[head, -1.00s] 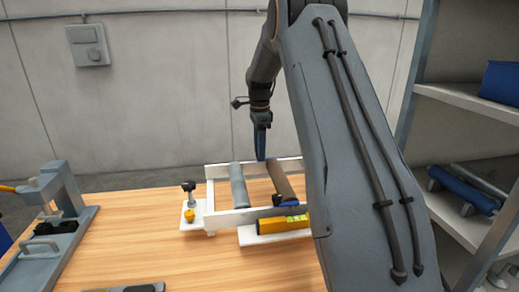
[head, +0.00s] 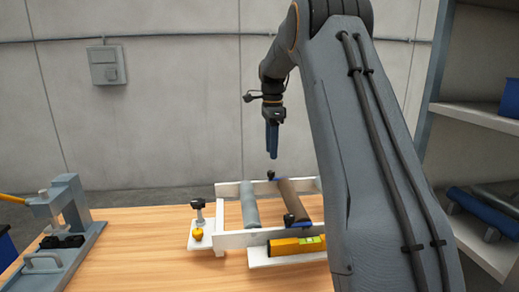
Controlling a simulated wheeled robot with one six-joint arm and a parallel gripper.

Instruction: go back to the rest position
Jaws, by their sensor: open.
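My gripper (head: 272,140) points down at the end of my arm, above the back edge of a white frame (head: 230,240) on the wooden table. Its blue fingers overlap each other from this side, so the gap between them hardly shows. I see nothing between them, and they are apart from the frame and the cylinders below. A grey cylinder (head: 249,206) and a brown cylinder (head: 294,199) lie side by side in the frame. My arm hides the frame's right end.
A yellow level (head: 290,246) lies at the frame's front. A clamp knob (head: 198,205) stands at its left. A grey press-like fixture (head: 65,225) stands at the table's left. A shelf (head: 480,118) with a blue bin (head: 510,98) is at right. The table's middle front is clear.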

